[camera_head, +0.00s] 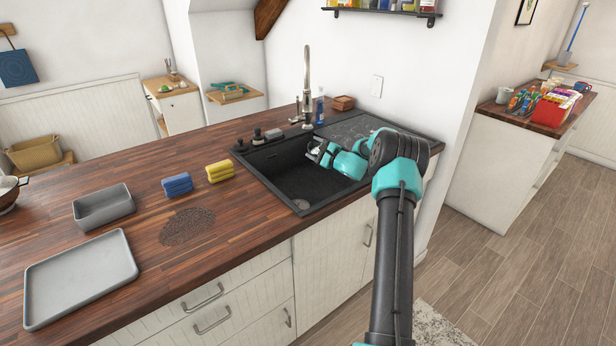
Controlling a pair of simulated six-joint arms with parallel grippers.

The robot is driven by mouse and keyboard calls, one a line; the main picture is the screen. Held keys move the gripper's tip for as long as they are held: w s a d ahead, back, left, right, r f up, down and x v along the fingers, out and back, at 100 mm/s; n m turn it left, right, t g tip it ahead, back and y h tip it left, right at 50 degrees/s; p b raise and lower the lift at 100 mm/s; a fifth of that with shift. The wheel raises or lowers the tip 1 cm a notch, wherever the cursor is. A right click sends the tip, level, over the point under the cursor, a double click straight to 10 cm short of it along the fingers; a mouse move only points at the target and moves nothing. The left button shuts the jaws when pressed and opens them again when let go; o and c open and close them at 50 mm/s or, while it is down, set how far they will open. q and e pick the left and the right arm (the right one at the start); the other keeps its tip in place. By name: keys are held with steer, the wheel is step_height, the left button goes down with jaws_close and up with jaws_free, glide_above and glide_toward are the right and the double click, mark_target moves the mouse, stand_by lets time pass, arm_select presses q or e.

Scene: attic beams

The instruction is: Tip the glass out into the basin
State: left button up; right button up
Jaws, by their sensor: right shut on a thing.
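The basin (278,183) is a black sink set into the wooden counter, with a drain at its near end. My right arm reaches in from the lower right. My right gripper (317,150) is over the right part of the basin, pointing left. It is shut on a small, pale, clear-looking thing, which looks like the glass (314,151). Most of the glass is hidden by the fingers, and its tilt and contents cannot be made out. My left gripper is not in view.
A tall faucet (307,84) stands behind the basin. Yellow sponges (220,171), blue sponges (177,184), a grey bin (104,206) and a grey tray (80,279) are on the counter to the left. Dark grains (187,226) lie left of the basin.

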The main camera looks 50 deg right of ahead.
steer(key=shift+a+r+n, duration=0.15)
steer(key=shift+n, duration=0.55)
steer(key=shift+a+r+n, duration=0.1)
steer(key=shift+n, duration=0.6)
steer(key=shift+s+a+f+n+y, duration=0.15)
steer(key=shift+a+f+n+y, duration=0.15)
steer(key=shift+a+f+n, duration=0.55)
stand_by(0.7)
steer(key=shift+a+r+n, duration=0.1)
steer(key=shift+r+n, duration=0.1)
steer(key=shift+n, duration=0.5)
steer(key=shift+a+r+n, duration=0.1)
steer(key=shift+r+n, duration=0.05)
steer(key=shift+n, duration=0.5)
steer(key=shift+d+f+m, duration=0.1)
steer(key=shift+d+m, duration=0.2)
steer(key=shift+m, duration=0.8)
steer(key=shift+d+r+m, duration=0.6)
steer(key=shift+d+m, duration=0.15)
steer(key=shift+m, duration=0.35)
steer(key=shift+m, duration=0.3)
